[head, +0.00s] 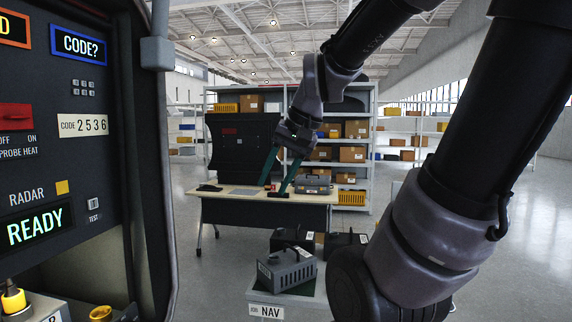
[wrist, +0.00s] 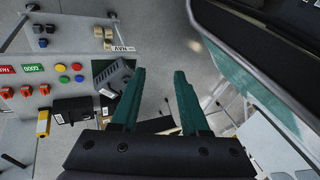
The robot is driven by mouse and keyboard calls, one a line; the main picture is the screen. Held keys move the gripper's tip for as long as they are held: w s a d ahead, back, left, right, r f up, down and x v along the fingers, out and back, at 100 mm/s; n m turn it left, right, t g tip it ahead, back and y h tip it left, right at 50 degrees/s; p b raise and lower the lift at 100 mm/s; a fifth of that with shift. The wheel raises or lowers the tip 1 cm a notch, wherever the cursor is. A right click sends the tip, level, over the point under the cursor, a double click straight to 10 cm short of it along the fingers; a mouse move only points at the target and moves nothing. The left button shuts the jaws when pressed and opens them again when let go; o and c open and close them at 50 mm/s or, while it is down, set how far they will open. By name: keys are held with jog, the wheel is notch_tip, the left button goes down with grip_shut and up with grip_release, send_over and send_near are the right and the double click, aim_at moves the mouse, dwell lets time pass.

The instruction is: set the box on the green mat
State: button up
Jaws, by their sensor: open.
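A grey slotted box (head: 290,272) with a dark carry handle sits on a small pale stand labelled NAV (head: 266,311). A dark green mat (head: 311,288) shows beside and beneath the box; whether the whole base lies on it I cannot tell. My gripper (head: 274,188) is open with nothing between its green fingers, above and behind the box in the head view. In the wrist view a grey slotted box (wrist: 112,76) lies left of the open fingers (wrist: 158,72), apart from them.
A desk (head: 265,196) behind holds another grey case (head: 312,185) and a dark console. Dark cases (head: 292,238) stand behind the stand. A tall control panel (head: 80,150) fills the left. Shelves (head: 345,130) stand at the back. Floor at right is clear.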

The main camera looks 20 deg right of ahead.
jog(key=shift+s+d+r+n+t+h, duration=0.35)
jog(key=shift+s+r+t, duration=0.25)
jog(key=shift+r, duration=0.25)
jog(key=shift+s+d+r+n+t+h, duration=0.15)
jog(key=shift+s+d+r+t+h, duration=0.2)
jog(key=shift+s+r+t, duration=0.4)
jog(key=shift+w+r, duration=0.1)
jog(key=shift+w, duration=0.1)
